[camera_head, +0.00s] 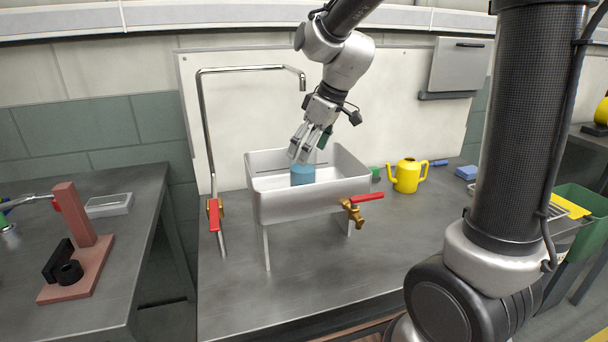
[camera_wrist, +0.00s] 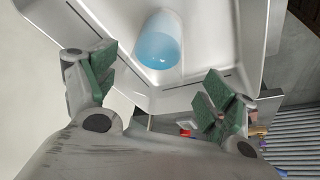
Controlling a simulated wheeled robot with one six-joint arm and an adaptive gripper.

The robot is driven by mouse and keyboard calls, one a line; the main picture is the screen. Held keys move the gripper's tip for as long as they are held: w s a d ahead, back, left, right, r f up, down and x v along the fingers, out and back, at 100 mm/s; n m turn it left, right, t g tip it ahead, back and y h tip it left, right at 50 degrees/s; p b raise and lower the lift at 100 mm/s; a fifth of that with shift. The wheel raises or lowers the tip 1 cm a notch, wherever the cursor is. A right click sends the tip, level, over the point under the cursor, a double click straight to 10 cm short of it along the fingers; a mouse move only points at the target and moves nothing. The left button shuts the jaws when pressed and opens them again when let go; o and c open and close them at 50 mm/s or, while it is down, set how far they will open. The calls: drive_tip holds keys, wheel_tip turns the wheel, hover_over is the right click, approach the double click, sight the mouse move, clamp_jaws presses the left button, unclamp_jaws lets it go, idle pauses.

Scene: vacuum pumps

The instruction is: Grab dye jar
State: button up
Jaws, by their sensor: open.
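The dye jar (camera_head: 303,175) is a small jar with blue content, standing inside the white basin (camera_head: 310,208). In the wrist view the jar (camera_wrist: 158,50) looks clear-walled with light blue liquid, near the basin's inner corner. My gripper (camera_head: 306,147) is above the basin, over the jar, fingers pointing down. In the wrist view its green-padded fingers (camera_wrist: 158,92) are spread wide, with nothing between their pads. The jar lies beyond the fingertips, apart from them. In the head view the fingers overlap the jar's top edge, so the exact gap cannot be told.
The basin's raised walls surround the jar. A metal faucet pipe (camera_head: 207,140) stands at the left, with its spout near my arm. A brass valve with red handle (camera_head: 360,205) sits at the basin's front right. A yellow watering can (camera_head: 407,176) stands to the right.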

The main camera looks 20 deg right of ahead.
sight(298, 166)
drive_tip(key=x, duration=0.7)
drive_tip(key=shift+w+r, duration=0.15)
drive_tip(key=shift+w, duration=0.25)
drive_tip(key=shift+c, duration=0.3)
drive_tip(key=c, duration=1.2)
